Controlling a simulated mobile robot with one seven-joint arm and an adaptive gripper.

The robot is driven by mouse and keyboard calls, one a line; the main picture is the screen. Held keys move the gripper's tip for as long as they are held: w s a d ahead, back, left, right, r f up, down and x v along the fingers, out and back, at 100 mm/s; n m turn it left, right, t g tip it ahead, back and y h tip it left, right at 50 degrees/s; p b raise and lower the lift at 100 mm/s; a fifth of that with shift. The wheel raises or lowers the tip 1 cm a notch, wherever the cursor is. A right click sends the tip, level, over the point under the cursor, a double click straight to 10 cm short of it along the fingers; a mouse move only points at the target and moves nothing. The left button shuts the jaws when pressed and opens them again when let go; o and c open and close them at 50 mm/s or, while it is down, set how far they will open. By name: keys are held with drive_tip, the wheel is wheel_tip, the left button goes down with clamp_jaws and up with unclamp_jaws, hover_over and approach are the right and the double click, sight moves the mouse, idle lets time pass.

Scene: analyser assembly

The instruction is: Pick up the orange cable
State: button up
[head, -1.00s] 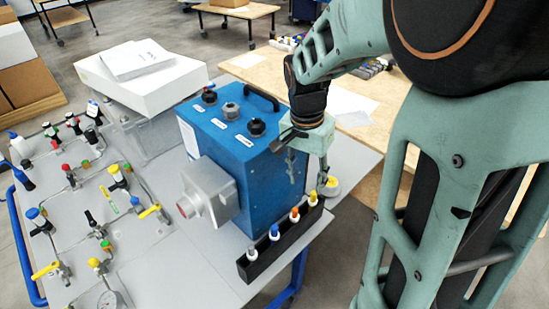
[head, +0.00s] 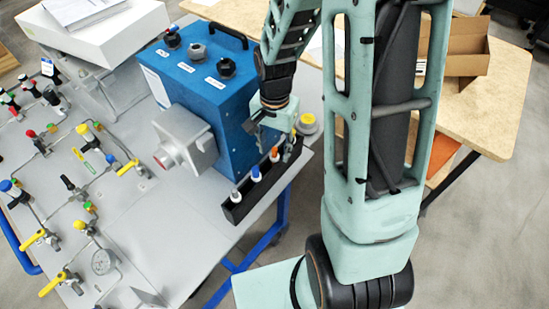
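The orange cable end (head: 275,154) stands upright in a black holder (head: 262,187) at the front right edge of the grey table. The holder also has a blue cable end (head: 255,172) and a white-grey one (head: 236,196). The yellow one seen earlier is hidden behind my gripper. My gripper (head: 276,145) points down just above and beside the orange end. Its dark fingers look spread apart, one on each side of the orange end. No hold on it shows.
A blue analyser box (head: 205,95) with black knobs and a top handle stands close left of my gripper. A grey valve panel (head: 80,190) fills the left. A wooden table (head: 480,110) is at the right.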

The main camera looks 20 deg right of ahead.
drive_tip(key=shift+f, duration=0.8)
clamp_jaws()
drive_tip(key=shift+r, duration=0.1)
wheel_tip(320, 180, up, 25)
drive_tip(key=p, duration=0.5)
drive_tip(key=shift+p, duration=0.35)
